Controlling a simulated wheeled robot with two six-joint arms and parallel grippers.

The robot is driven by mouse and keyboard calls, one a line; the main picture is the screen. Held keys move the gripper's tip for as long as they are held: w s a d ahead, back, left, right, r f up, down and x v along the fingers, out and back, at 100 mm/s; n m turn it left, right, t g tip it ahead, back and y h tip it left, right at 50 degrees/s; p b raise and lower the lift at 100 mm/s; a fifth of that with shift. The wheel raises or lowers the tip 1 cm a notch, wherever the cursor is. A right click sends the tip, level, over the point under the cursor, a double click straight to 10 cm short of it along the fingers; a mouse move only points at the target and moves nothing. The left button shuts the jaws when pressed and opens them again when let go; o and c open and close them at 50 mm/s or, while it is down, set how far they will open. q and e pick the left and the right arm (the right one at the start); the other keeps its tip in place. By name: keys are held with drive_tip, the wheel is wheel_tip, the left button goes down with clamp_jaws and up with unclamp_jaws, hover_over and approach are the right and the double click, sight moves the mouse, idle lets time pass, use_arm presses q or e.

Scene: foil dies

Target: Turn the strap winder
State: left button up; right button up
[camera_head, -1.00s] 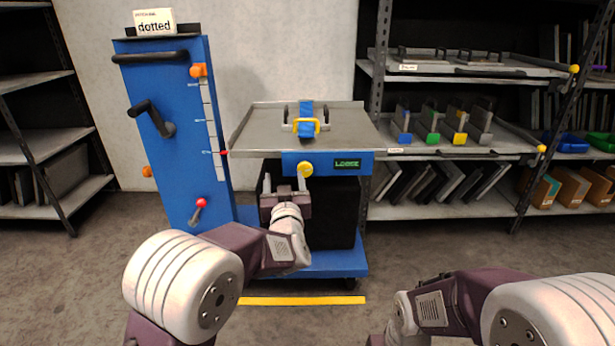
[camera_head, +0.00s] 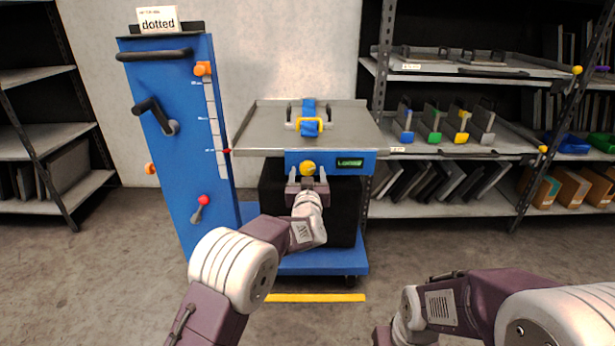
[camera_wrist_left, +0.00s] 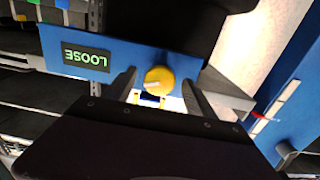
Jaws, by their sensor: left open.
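The strap winder is a yellow knob (camera_head: 308,168) on the blue front panel (camera_head: 330,161) of the cart. The panel's small display (camera_head: 350,163) reads LOOSE in green, clearer in the left wrist view (camera_wrist_left: 86,60). My left gripper (camera_head: 307,180) is open, its fingers pointing at the knob from in front and just below. In the left wrist view the knob (camera_wrist_left: 159,80) shows between the two fingers (camera_wrist_left: 160,90); I cannot tell whether they touch it. A blue strap with a yellow buckle (camera_head: 309,126) lies over the tray above. My right gripper is not in view.
A blue stand (camera_head: 178,140) with a black crank, orange knobs and a red-tipped lever stands left of the cart. Shelves (camera_head: 470,150) with coloured-tagged dies stand at the right. A yellow line (camera_head: 315,297) marks the floor in front.

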use_arm(q)
drive_tip(key=shift+w, duration=0.15)
drive_tip(key=c, duration=1.4)
drive_tip(key=shift+n, duration=0.3)
drive_tip(key=n, duration=0.2)
drive_tip(key=shift+n, duration=0.4)
drive_tip(key=n+b, duration=0.1)
drive_tip(key=n, duration=0.2)
drive_tip(key=shift+d+n, duration=0.1)
drive_tip(key=shift+n, duration=0.2)
drive_tip(key=n+b, duration=0.1)
drive_tip(key=n, duration=0.3)
drive_tip(key=shift+b, duration=0.3)
drive_tip(key=shift+n+b, duration=0.55)
drive_tip(key=shift+n, duration=0.95)
